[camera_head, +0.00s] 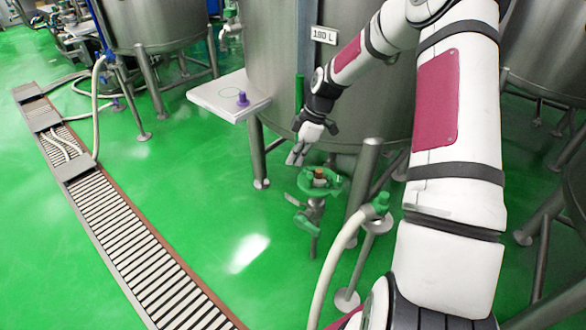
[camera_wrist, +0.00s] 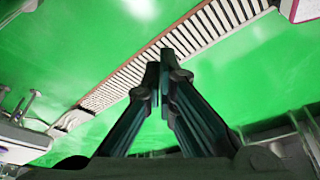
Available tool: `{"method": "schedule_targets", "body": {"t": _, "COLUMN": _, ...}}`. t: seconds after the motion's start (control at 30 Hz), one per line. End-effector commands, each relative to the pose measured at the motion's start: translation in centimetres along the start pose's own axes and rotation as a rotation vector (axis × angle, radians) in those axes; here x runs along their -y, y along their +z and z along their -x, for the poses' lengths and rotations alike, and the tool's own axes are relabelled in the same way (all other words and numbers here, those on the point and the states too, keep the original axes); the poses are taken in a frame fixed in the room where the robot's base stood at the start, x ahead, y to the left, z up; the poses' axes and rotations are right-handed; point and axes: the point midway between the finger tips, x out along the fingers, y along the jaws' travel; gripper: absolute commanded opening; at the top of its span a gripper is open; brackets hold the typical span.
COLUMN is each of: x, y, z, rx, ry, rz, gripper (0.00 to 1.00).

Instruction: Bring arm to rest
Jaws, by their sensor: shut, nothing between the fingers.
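My gripper (camera_head: 294,156) hangs at the end of my white and dark red arm, in front of the big steel tank marked 180 L (camera_head: 270,75) in the head view. Its fingers point down and to the left. In the wrist view the two dark fingers of my gripper (camera_wrist: 164,55) come together at their tips. The gripper is shut and holds nothing. It is above and left of a green valve fitting with a brown top (camera_head: 319,178), apart from it as far as I can tell.
A white shelf (camera_head: 215,97) with a purple piece (camera_head: 242,99) juts from the tank, left of my gripper. A floor drain grate (camera_head: 115,225) runs along the left. The green floor between is clear.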

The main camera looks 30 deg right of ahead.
Motion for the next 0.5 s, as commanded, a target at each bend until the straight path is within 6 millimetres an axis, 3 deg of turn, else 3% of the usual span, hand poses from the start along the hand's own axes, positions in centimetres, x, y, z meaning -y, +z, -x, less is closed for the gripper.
{"method": "schedule_targets", "body": {"t": 0.2, "x": 0.0, "y": 0.0, "z": 2.4, "rx": 0.000, "ry": -0.002, "rz": -0.001, "gripper": 0.00}}
{"method": "schedule_targets", "body": {"t": 0.5, "x": 0.2, "y": -0.3, "z": 3.0, "rx": 0.008, "ry": -0.003, "rz": -0.003, "gripper": 0.00}}
